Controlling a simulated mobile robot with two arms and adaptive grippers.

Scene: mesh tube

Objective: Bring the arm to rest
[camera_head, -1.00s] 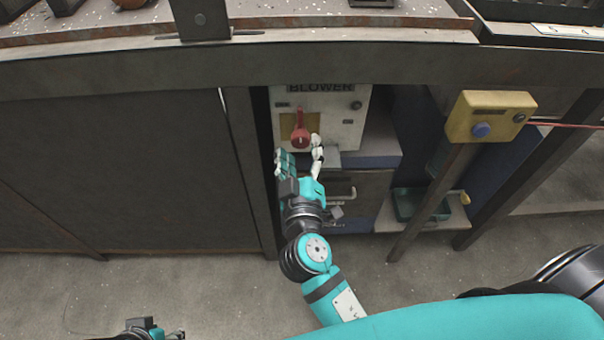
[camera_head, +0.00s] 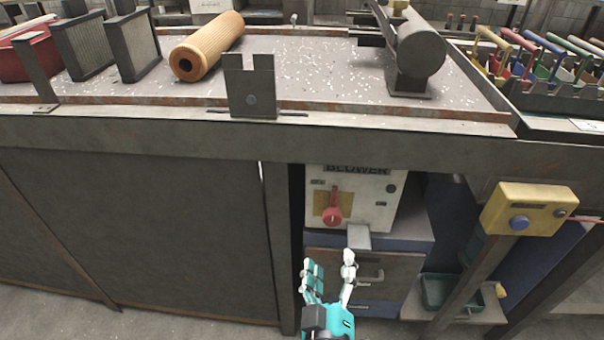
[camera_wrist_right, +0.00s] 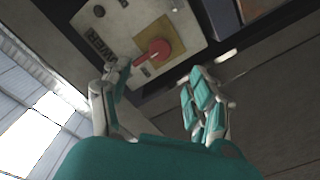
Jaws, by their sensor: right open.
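My right gripper (camera_head: 330,281) is open and empty in front of the cabinet, below the blower panel (camera_head: 377,206). The red switch handle (camera_head: 332,214) on that panel stands above the fingertips, apart from them in the head view. In the right wrist view the open fingers (camera_wrist_right: 160,95) point toward the red handle (camera_wrist_right: 153,53), which shows between and beyond them. The rest of my right arm is below the head picture. My left gripper is not in the head view.
The workbench (camera_head: 330,65) carries a ribbed tan roll (camera_head: 207,48), a metal bracket (camera_head: 250,88) and a grey cylinder (camera_head: 420,42). A yellow button box (camera_head: 528,208) on a post stands right. A drawer (camera_head: 345,268) with a handle is behind my right gripper.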

